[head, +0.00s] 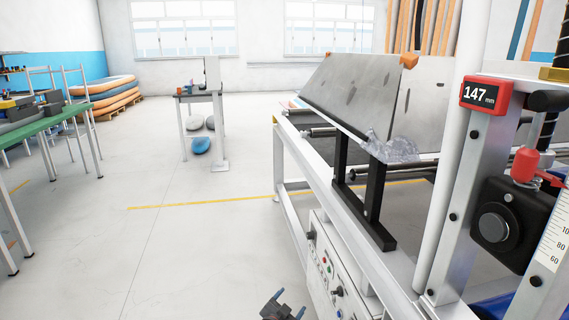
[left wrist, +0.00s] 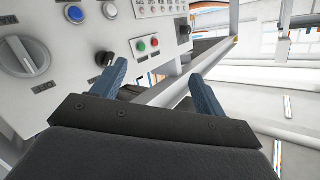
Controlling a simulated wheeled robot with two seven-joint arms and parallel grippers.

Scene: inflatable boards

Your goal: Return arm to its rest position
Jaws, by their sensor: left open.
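My left gripper (head: 283,308) shows at the bottom edge of the head view, low beside the machine's control panel (head: 335,272). In the left wrist view its two blue-grey fingers (left wrist: 160,88) are spread apart with nothing between them. The panel with a grey rotary knob (left wrist: 24,57), a green button (left wrist: 141,46) and a red button (left wrist: 155,42) lies beyond and to the left of the fingers. I cannot tell how far the fingertips are from the panel. My right gripper is in neither view.
The machine's white frame (head: 290,160) with tilted grey plates (head: 350,92) and a 147 mm display (head: 483,93) fills the right side. A green-topped table (head: 45,122) stands at left, a small table (head: 200,97) further back. The floor between (head: 150,240) is clear.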

